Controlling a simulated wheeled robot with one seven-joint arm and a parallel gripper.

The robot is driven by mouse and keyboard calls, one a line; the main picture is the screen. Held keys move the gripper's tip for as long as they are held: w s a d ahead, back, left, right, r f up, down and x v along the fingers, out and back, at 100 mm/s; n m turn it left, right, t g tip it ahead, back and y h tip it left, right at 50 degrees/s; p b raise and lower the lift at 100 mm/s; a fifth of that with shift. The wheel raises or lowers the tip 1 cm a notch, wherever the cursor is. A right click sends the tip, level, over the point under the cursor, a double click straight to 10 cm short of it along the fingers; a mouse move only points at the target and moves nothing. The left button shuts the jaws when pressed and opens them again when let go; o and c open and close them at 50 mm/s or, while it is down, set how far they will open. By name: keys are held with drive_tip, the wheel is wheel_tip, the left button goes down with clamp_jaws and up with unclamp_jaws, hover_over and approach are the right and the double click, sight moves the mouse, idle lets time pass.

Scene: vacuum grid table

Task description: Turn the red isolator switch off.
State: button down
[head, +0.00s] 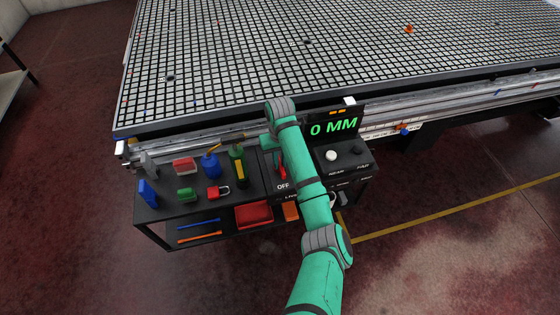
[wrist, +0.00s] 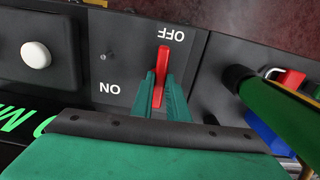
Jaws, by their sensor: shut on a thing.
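The red isolator switch handle (wrist: 164,62) stands on a grey panel (wrist: 125,62) in the wrist view. Its upper end in that picture lies close to the OFF label, and the ON label is to its lower left. My gripper (wrist: 160,82) is shut on the handle, with a green finger on each side. The lower part of the handle is partly hidden between the fingers. In the head view the red handle (head: 283,172) shows just left of my arm, above the OFF label. My arm hides part of the panel there.
A white button (wrist: 36,54) is on the panel beside the switch. In the head view, a green readout (head: 334,127) shows 0 MM. Padlocks, including a red one (head: 218,191), and tools lie on the cart left of my arm. The grid table (head: 210,70) is behind.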

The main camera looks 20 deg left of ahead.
sight(280, 164)
drive_tip(key=shift+m, duration=0.4)
drive_tip(key=shift+a, duration=0.1)
drive_tip(key=c, duration=1.7)
unclamp_jaws()
wheel_tip(280, 164, up, 11)
drive_tip(key=shift+f, duration=0.1)
